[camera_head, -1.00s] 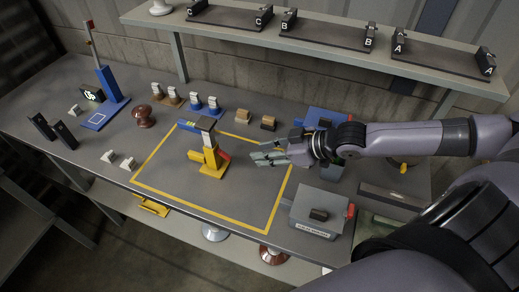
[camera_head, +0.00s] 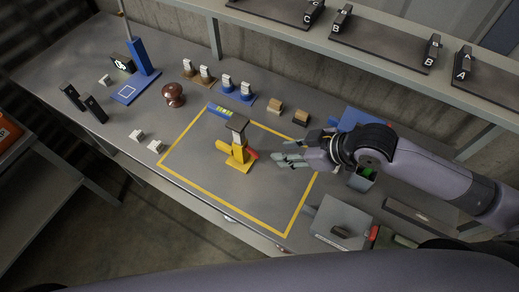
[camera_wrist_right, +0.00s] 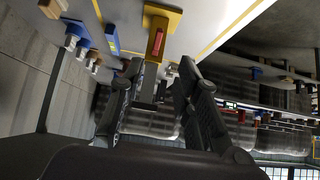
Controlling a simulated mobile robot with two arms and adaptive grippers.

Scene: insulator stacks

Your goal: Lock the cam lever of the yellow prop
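The yellow prop (camera_head: 236,163) stands upright inside the yellow outline on the bench, with a grey block on its top. Its red cam lever (camera_head: 252,154) sticks out on the side facing my right gripper. My right gripper (camera_head: 278,160) is right of the lever, a small gap away in the head view. In the right wrist view the prop (camera_wrist_right: 161,19) and its red lever (camera_wrist_right: 157,42) show beyond the two spread fingers (camera_wrist_right: 160,80). The fingers are apart with nothing held between them. My left gripper is in no view.
A blue-and-yellow bar (camera_head: 221,111) lies behind the prop. Several small blocks and white pieces line the bench back. A brown knob-like piece (camera_head: 173,95) stands left. A grey box (camera_head: 341,221) sits front right. The outlined area around the prop is mostly bare.

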